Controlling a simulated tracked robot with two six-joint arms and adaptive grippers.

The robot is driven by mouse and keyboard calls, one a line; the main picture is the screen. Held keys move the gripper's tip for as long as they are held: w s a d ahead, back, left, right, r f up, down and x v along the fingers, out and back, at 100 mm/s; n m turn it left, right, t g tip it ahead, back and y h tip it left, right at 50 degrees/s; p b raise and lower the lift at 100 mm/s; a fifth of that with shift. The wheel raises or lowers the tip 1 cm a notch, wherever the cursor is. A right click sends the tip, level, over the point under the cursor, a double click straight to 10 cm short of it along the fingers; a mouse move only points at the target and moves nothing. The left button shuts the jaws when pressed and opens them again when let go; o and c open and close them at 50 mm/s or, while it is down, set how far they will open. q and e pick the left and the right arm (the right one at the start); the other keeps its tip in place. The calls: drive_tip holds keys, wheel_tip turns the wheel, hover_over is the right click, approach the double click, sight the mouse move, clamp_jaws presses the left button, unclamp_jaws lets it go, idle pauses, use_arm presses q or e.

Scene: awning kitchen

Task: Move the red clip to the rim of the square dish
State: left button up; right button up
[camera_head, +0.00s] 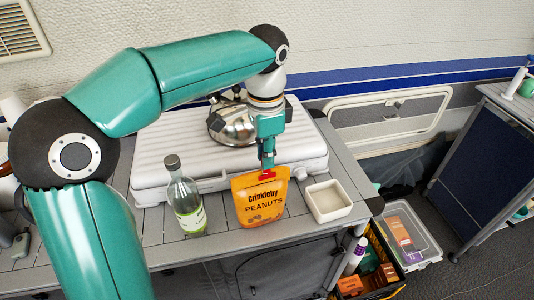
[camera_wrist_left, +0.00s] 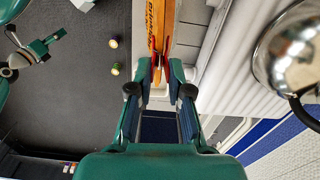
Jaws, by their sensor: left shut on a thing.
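The red clip (camera_head: 267,175) sits at the top edge of the orange peanuts bag (camera_head: 262,204), which stands upright on the slatted table. My left gripper (camera_head: 268,163) points down over the bag and is shut on the clip. In the left wrist view the clip (camera_wrist_left: 157,76) shows as a small red piece between the fingertips (camera_wrist_left: 160,78), with the bag (camera_wrist_left: 160,30) just beyond it. The square dish (camera_head: 328,213) is cream-coloured, looks empty and stands just right of the bag.
A clear bottle (camera_head: 185,196) with a dark cap stands left of the bag. A white ribbed case (camera_head: 165,150) lies behind, with a shiny metal kettle (camera_head: 232,126) on it. The table's right edge is close to the dish, with crates (camera_head: 421,235) below.

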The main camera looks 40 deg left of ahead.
use_arm(q)
drive_tip(key=shift+r+p, duration=2.45)
drive_tip(key=shift+r, duration=0.1)
drive_tip(key=shift+f, duration=0.1)
